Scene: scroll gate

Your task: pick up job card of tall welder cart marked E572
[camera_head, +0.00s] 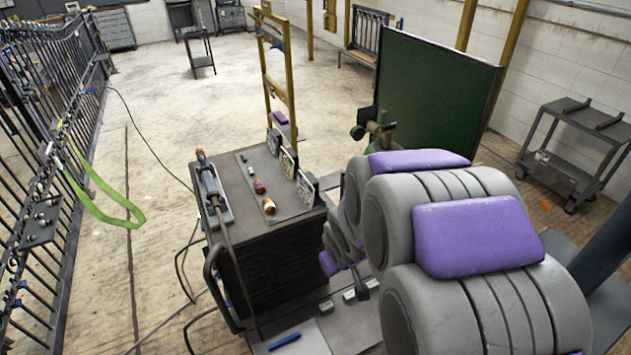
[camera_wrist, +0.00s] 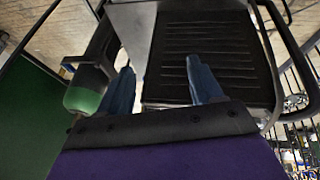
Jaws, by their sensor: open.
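A dark welder cart (camera_head: 262,225) stands in the middle of the head view, with a flat top and a bent handle at its front left. Several small upright cards or plates (camera_head: 288,162) stand along the right edge of its top; their lettering is too small to read, and I cannot make out E572. My gripper (camera_wrist: 162,86) is open and empty in the wrist view, its two bluish fingers apart in front of a dark ribbed panel (camera_wrist: 208,55). My gripper does not show in the head view.
A black barred gate (camera_head: 60,140) runs along the left, with a green strap (camera_head: 105,195) hanging from it. Cables lie on the floor beside the cart. A dark green screen (camera_head: 435,95) stands behind my arm, and a grey trolley (camera_head: 570,150) at the right.

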